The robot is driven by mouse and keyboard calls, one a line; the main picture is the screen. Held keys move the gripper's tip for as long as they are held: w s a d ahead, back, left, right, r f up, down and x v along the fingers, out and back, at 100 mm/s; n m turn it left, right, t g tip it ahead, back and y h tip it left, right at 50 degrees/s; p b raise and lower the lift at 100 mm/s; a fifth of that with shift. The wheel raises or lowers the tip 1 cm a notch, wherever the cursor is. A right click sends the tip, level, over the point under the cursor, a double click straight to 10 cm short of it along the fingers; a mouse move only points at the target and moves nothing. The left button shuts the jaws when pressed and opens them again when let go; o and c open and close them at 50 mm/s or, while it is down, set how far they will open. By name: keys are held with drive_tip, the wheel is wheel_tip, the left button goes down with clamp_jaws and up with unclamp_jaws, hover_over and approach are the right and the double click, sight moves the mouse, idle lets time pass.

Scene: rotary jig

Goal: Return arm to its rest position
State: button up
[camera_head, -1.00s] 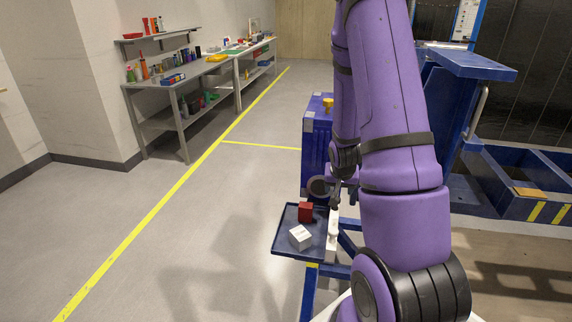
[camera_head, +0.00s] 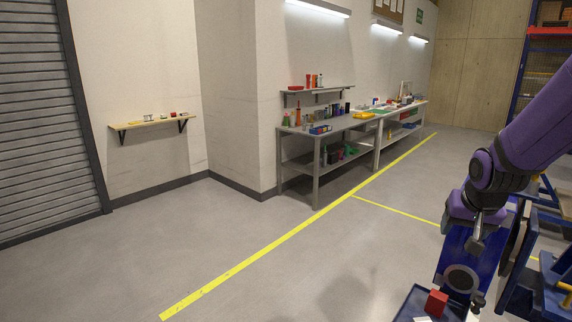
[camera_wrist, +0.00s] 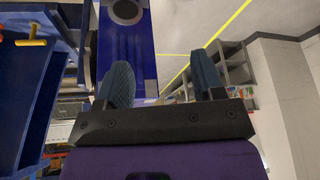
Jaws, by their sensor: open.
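My purple arm (camera_head: 535,130) comes in from the right edge of the head view and ends in a dark wrist. My gripper shows in the wrist view (camera_wrist: 165,85) with its two blue-grey fingers apart and nothing between them. In the head view the fingers are small, above the blue jig structure (camera_head: 455,255). A red block (camera_head: 436,303) sits on a dark blue tray (camera_head: 408,306) below the gripper, apart from it. The tray is cut off by the bottom edge.
A grey workbench (camera_head: 318,150) with several bottles and tools stands along the wall. A small wooden shelf (camera_head: 150,123) hangs on the left wall. A yellow floor line (camera_head: 265,251) crosses the open grey floor. Blue frames crowd the right side.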

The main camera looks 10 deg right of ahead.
drive_tip(key=s+a+r+n+y, duration=0.2)
drive_tip(key=s+a+r+n, duration=0.3)
drive_tip(key=s+a+r, duration=0.9)
drive_tip(key=shift+s+a+n+t, duration=0.15)
drive_tip(key=shift+s+n+t, duration=0.2)
drive_tip(key=shift+s, duration=0.8)
drive_tip(key=shift+r, duration=0.1)
